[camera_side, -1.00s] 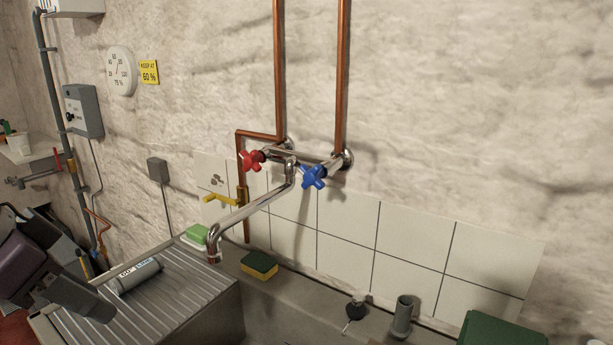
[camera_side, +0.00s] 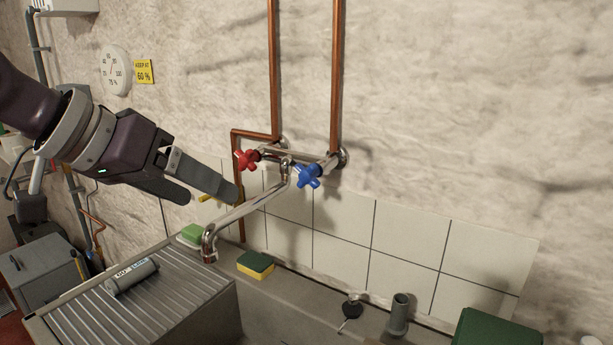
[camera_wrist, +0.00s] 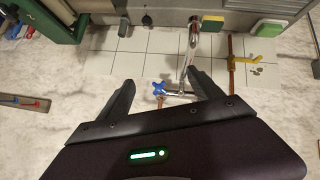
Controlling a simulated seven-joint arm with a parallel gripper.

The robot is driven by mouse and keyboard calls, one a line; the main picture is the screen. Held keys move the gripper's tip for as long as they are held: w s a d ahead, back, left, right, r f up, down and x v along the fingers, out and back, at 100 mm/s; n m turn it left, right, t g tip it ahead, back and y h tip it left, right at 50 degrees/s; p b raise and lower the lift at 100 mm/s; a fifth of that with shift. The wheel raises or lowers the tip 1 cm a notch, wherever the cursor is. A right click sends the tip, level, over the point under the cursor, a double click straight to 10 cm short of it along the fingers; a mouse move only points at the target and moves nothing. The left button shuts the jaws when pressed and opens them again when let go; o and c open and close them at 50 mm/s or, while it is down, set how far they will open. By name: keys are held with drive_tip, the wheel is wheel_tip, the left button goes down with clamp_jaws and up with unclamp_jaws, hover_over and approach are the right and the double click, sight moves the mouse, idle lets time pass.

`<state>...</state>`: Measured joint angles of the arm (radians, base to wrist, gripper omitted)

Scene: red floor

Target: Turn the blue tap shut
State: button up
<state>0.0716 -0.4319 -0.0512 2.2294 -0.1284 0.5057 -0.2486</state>
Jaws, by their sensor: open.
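The blue tap (camera_side: 308,176) is a cross-shaped handle on the right end of the chrome wall mixer, beside the red tap (camera_side: 247,160). In the wrist view the blue tap (camera_wrist: 159,89) lies beyond and between my open fingers. My gripper (camera_side: 212,195) is open and empty, left of the taps, its fingers pointing right toward the mixer. It also shows in the wrist view (camera_wrist: 163,88). The gripper is apart from the blue tap. The chrome spout (camera_side: 245,212) reaches forward and left from the mixer. In the wrist view the red tap cannot be made out.
Copper pipes (camera_side: 337,75) rise above the mixer. A yellow lever valve (camera_wrist: 238,62) sits on the side pipe, partly behind my gripper in the side view. A sponge (camera_side: 256,264) and a ribbed drainboard (camera_side: 165,303) lie below. The wall right of the blue tap is clear.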

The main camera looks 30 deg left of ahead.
sight(303, 178)
drive_tip(key=w+d+f+n+t, duration=0.1)
drive_tip(key=w+f+n+t, duration=0.1)
drive_tip(key=w, duration=0.3)
drive_tip(key=w+f+n+t+y, duration=0.1)
drive_tip(key=w+n+t, duration=0.2)
drive_tip(key=w+n, duration=0.1)
drive_tip(key=w+d+f+n+t, duration=0.1)
drive_tip(key=w+f+n+t, duration=0.1)
drive_tip(key=w, duration=0.4)
drive_tip(key=shift+w+d+f+n+t+y, duration=0.3)
drive_tip(key=shift+n+t, duration=0.2)
drive_tip(key=shift+t, duration=0.3)
drive_tip(key=w, duration=0.6)
drive_tip(key=shift+w, duration=0.35)
drive_tip(key=c, duration=1.4)
